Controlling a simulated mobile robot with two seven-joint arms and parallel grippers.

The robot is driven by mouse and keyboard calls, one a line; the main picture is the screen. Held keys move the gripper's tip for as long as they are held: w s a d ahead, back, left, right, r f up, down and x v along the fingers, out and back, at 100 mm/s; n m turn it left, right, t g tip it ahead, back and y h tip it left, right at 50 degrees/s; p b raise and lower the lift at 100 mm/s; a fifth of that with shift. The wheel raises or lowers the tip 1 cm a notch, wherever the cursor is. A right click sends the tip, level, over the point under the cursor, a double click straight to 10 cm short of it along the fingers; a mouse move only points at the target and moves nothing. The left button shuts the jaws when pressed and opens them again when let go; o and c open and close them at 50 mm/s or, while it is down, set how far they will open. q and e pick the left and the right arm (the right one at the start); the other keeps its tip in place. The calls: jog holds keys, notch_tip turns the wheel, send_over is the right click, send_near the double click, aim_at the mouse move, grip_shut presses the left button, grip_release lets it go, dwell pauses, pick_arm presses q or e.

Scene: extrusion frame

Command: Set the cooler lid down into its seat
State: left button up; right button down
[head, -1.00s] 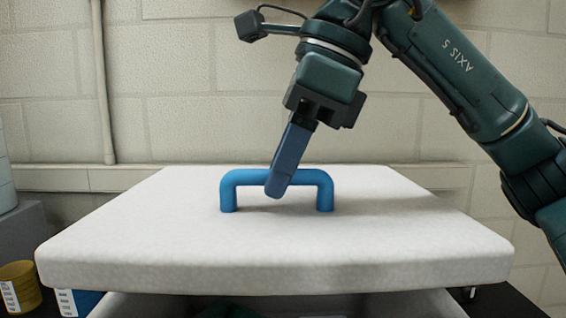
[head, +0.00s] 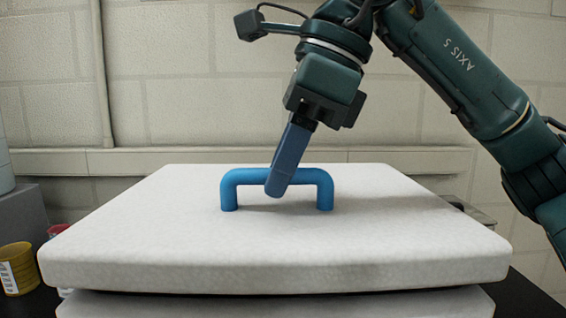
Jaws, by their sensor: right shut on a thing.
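The cooler lid (head: 400,225) is a wide white slab with a blue handle (head: 243,177) standing up from its top. My right gripper (head: 276,190) comes down from above, tilted, and is shut on the middle of the handle. Below the lid's front edge shows the white cooler body (head: 280,304), with a dark gap between the two. The seat itself is hidden under the lid, so I cannot tell whether the lid touches it. My left gripper is not in view.
A yellow can (head: 17,268) with a white label stands on the dark surface at the left, with a red item (head: 58,230) behind it. A grey block (head: 22,216) is at the left edge. A pale brick wall (head: 190,80) with a pipe is behind.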

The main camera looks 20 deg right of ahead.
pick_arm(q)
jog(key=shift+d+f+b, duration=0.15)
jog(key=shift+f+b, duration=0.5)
pick_arm(e)
jog(key=shift+f, duration=0.85)
jog(key=c, duration=1.3)
grip_release()
jog(key=shift+r, duration=0.2)
pick_arm(q)
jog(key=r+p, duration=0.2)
jog(key=p, duration=0.1)
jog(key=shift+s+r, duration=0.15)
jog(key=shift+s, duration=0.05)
pick_arm(e)
jog(key=v, duration=1.2)
jog(key=shift+d+r, duration=0.25)
jog(key=shift+r, duration=0.1)
jog(key=shift+s, duration=0.1)
